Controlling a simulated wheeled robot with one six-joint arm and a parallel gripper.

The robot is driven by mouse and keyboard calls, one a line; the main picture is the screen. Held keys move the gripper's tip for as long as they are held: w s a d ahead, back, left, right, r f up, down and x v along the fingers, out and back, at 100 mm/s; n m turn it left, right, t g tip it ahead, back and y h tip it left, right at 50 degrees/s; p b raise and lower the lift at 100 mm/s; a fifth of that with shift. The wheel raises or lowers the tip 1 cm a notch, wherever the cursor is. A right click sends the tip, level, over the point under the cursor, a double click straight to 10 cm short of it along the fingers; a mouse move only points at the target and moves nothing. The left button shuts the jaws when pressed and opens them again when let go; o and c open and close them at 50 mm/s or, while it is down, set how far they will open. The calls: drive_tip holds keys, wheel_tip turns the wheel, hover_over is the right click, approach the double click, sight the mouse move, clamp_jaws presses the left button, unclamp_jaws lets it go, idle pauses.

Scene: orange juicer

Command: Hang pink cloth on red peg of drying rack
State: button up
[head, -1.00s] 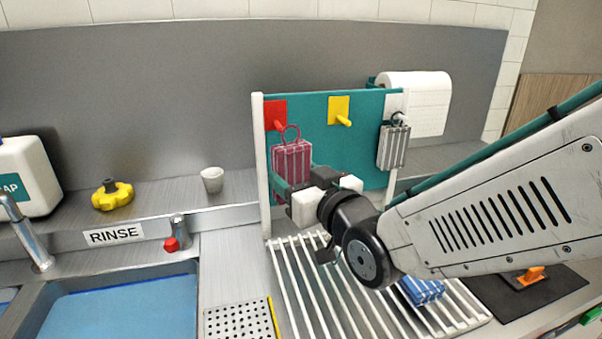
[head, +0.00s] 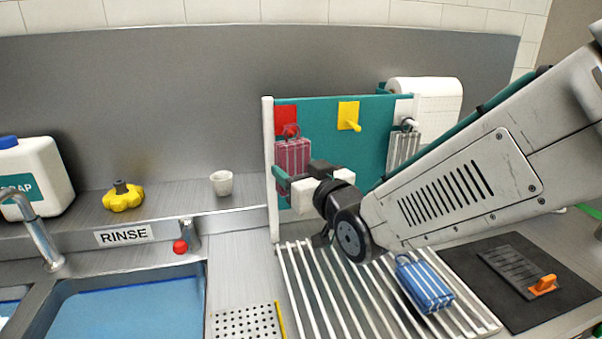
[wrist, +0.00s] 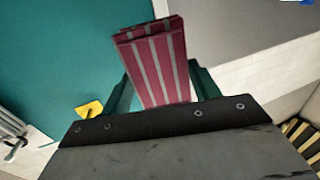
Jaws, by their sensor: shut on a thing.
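The pink striped cloth (head: 293,156) hangs upright in front of the teal board of the drying rack (head: 330,120). Its loop is at the red peg (head: 289,131); I cannot tell whether the loop is around the peg or just in front of it. My gripper (head: 283,181) is shut on the lower part of the cloth. In the wrist view, the cloth (wrist: 155,60) stands out between the green fingers of my gripper (wrist: 160,92). The loop is out of that view.
A yellow peg (head: 351,118) is empty. A grey striped cloth (head: 402,150) hangs on the white peg at right. A blue cloth (head: 424,285) lies on the slatted drainer (head: 310,290) below. A white cup (head: 221,183) stands left of the rack.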

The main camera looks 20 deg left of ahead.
drive_tip(key=shift+w+a, duration=0.35)
drive_tip(key=shift+w, duration=0.2)
drive_tip(key=shift+w+a, duration=0.3)
drive_tip(key=shift+w, duration=0.25)
drive_tip(key=shift+w+a+f, duration=0.35)
drive_tip(key=shift+w, duration=0.25)
drive_tip(key=o, duration=1.1)
